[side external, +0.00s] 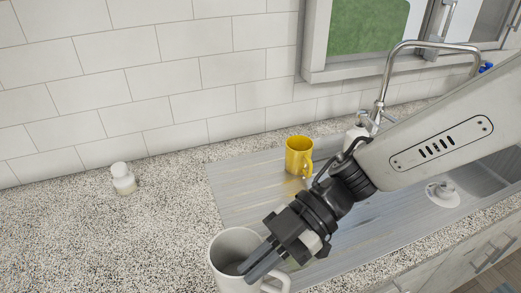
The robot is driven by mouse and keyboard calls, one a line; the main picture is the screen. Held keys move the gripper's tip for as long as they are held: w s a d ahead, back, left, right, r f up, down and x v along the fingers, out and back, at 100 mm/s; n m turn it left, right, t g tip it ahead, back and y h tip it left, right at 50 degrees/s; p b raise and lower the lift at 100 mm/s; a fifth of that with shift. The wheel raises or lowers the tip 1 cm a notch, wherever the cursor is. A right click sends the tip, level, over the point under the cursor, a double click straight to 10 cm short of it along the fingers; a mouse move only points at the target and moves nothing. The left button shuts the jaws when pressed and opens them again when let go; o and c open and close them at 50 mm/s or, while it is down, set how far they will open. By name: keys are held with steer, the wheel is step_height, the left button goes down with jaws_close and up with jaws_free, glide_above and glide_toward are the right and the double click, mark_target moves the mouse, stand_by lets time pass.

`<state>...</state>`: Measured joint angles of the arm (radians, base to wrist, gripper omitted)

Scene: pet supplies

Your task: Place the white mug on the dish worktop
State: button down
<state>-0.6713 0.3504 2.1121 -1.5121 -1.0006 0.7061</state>
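The white mug (222,247) stands upright at the bottom middle of the side external view, at the front left of the metal dish worktop (235,190). Its lower part is cut off by the frame edge, so I cannot tell what its base rests on.
A yellow mug (298,156) stands on the back of the dish worktop. A small white bottle (123,178) stands on the speckled counter (70,225) at left. The faucet (385,85) and sink (485,175) are at right. The left counter is mostly clear.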

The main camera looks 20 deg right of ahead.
steer(key=shift+w+a, duration=0.1)
steer(key=w+a+f, duration=0.9)
steer(key=shift+a+f, duration=0.15)
steer(key=shift+a, duration=0.2)
stand_by(0.3)
steer(key=shift+w+a+f, duration=0.1)
steer(key=shift+f, duration=0.8)
steer(key=shift+w+a+f, duration=0.1)
steer(key=shift+f, duration=0.8)
steer(key=shift+f, duration=0.2)
steer(key=c, duration=0.8)
jaws_free()
